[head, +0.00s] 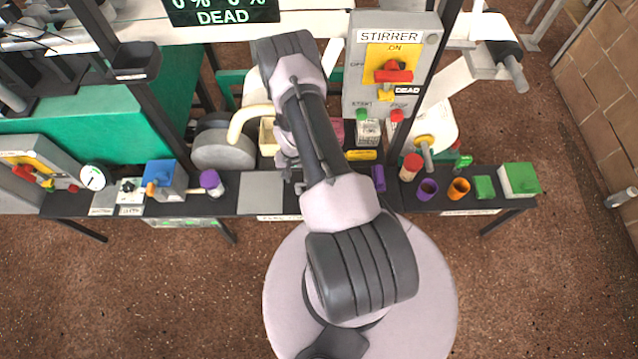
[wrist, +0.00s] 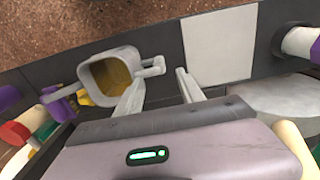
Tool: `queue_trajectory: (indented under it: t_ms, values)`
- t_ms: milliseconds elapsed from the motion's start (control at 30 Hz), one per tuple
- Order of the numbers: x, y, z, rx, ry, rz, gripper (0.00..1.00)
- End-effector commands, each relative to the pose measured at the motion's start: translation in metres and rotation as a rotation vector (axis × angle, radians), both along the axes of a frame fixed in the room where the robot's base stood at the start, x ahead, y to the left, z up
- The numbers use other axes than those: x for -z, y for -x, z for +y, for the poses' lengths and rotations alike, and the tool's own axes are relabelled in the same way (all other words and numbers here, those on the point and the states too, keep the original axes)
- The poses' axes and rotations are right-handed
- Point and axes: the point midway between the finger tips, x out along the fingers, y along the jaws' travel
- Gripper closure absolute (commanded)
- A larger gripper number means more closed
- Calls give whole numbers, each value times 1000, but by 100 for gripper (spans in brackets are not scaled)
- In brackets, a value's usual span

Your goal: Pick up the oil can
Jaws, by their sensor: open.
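My gripper (wrist: 161,78) is open and empty in the wrist view, its two fingers apart over the dark bench edge. Just beyond its fingertips is a grey square-mouthed vessel (wrist: 88,73) with a brownish inside. The vessel's handle points toward the gap between the fingers. In the head view my arm hides this vessel and most of the gripper. A small green item (head: 460,162) on the right of the bench may be the oil can, but it is too small to be sure.
Purple (head: 427,189) and orange (head: 458,188) cups and a green-lidded box (head: 519,180) stand on the right. A purple-capped jar (head: 211,182) and a blue box (head: 165,179) stand on the left. The stirrer panel (head: 390,70) rises behind. A light square plate (wrist: 217,47) is clear.

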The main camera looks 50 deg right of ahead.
Motion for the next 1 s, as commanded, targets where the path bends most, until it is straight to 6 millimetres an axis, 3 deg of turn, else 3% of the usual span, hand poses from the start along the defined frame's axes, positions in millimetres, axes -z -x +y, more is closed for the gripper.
queue_trajectory:
  t_ms: [33, 100, 333, 500, 733, 767, 1000]
  values:
    - [19, 0, 0, 0, -1, 1, 55]
    - [32, 0, 0, 0, 0, 0, 55]
    - [54, 0, 0, -1, 0, 0, 55]
    - [90, 2, 1, -1, -1, 1, 55]
    - [93, 1, 0, -1, 1, -1, 55]
    - [93, 1, 1, -1, 1, -1, 56]
    - [93, 1, 1, -1, 0, 0, 100]
